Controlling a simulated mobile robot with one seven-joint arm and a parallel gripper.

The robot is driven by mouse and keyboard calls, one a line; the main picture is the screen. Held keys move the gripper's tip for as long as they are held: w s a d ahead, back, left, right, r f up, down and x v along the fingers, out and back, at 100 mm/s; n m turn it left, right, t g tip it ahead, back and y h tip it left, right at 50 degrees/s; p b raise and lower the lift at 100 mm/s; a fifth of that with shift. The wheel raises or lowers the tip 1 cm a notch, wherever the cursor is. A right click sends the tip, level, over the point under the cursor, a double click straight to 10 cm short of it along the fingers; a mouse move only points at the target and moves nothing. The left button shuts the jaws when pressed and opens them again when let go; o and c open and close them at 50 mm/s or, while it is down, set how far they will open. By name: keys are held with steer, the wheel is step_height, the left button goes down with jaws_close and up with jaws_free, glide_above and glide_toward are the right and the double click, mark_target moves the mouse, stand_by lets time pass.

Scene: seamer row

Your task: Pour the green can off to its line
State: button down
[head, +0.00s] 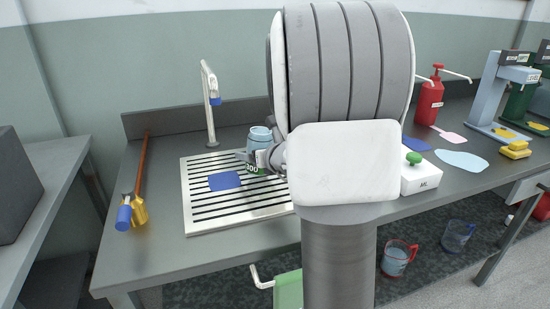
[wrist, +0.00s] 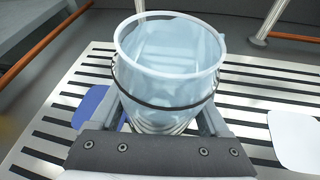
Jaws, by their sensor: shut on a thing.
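My gripper (head: 270,158) is shut on a see-through, pale blue can (head: 260,134) over the slotted drain board (head: 190,205). A bit of green and a dark number tag show low on the can in the head view; the rest is hidden by my gripper and arm. In the wrist view the can (wrist: 168,60) stands between my fingers (wrist: 165,118), its open rim toward the camera. A dark line rings its wall. It looks roughly upright. I cannot clearly tell the liquid level or whether its base touches the board.
A tap (head: 209,100) stands behind the board. A blue pad (head: 224,181) lies on it, left of the can. A white ML box (head: 421,180) with a green knob, a red pump bottle (head: 429,102) and a yellow block (head: 515,150) are right. An orange-handled tool (head: 142,170) lies left.

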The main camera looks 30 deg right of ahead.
steer(key=shift+a+r+m+y+p, duration=0.45)
steer(key=shift+m+p, duration=0.15)
steer(key=shift+p, duration=1.35)
stand_by(1.0)
steer(key=shift+f, duration=0.1)
steer(key=shift+d+f+h+b, duration=0.1)
steer(key=shift+f+h+b, duration=0.3)
steer(key=shift+b, duration=0.7)
steer(key=shift+d+f+n+b, duration=0.2)
steer(key=shift+f+n+b, duration=0.25)
steer(key=shift+b, duration=0.65)
steer(key=shift+d+n+h+b, duration=0.45)
steer(key=shift+n+b, duration=0.1)
steer(key=shift+b, duration=0.7)
steer(key=shift+r+p, duration=0.3)
steer(key=shift+r, duration=0.05)
